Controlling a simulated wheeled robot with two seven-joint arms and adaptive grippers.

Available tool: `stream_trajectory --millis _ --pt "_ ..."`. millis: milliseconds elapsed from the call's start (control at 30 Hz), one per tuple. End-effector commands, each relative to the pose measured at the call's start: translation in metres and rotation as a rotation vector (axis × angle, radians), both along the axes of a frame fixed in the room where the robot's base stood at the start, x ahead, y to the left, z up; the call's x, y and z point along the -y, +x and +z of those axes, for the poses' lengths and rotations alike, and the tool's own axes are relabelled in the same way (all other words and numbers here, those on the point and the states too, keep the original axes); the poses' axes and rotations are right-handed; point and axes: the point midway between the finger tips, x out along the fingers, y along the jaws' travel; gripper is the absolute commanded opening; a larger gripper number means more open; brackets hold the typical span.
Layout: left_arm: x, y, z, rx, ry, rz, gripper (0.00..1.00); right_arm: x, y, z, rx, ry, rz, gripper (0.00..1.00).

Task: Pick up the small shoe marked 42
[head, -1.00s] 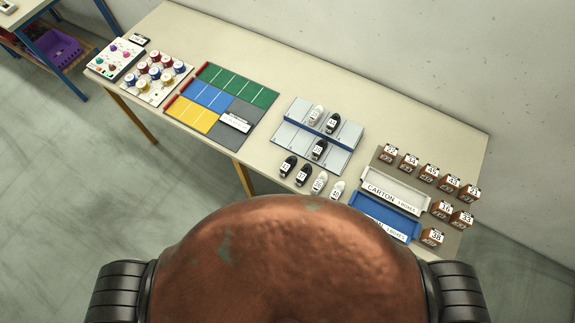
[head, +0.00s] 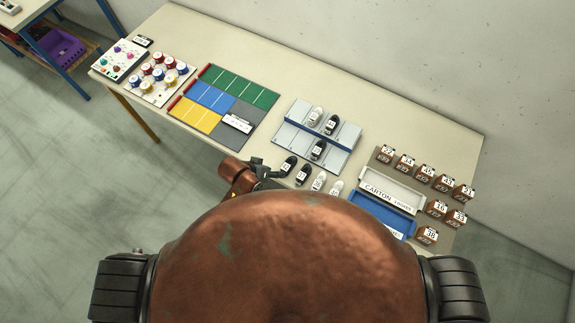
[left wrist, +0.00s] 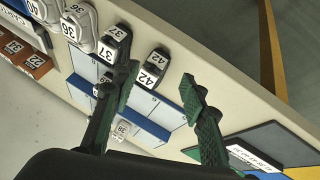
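The small black shoe marked 42 (left wrist: 153,68) shows in the left wrist view, lying on the bare table at the end of a row of shoes. In the head view it is the leftmost shoe of the front row (head: 288,166). My left gripper (head: 266,172) is just left of it in the head view. In the left wrist view my left gripper (left wrist: 160,85) is open, with shoe 42 beyond the gap between its fingertips and nothing held. My right gripper is not in view.
Black shoe 37 (left wrist: 117,42) lies close beside shoe 42, then white shoe 36 (left wrist: 80,27) and shoe 40 (left wrist: 45,8). A grey-and-blue rack (head: 285,135) with several shoes stands behind. Coloured mats (head: 208,97) lie left; trays (head: 378,215) and numbered boxes (head: 427,236) stand right.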

Motion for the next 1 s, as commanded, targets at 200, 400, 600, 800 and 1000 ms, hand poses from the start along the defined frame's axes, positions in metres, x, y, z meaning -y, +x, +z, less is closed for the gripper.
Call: stream_trajectory --millis 200,400,600,800,1000 --pt "0.067 0.006 0.031 -0.012 -0.04 -0.126 0.4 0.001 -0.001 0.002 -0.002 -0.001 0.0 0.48" --pt "0.122 0.001 0.045 -0.054 -0.038 -0.249 0.4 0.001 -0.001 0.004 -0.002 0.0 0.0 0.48" --pt "0.153 -0.011 0.045 -0.141 0.065 -0.361 0.4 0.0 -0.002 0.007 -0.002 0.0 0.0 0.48" --pt "0.125 0.0 0.033 -0.232 0.257 -0.36 0.4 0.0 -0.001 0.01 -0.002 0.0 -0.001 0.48" --pt "0.074 0.032 0.033 -0.28 0.428 -0.265 0.4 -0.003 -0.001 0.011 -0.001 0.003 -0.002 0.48"
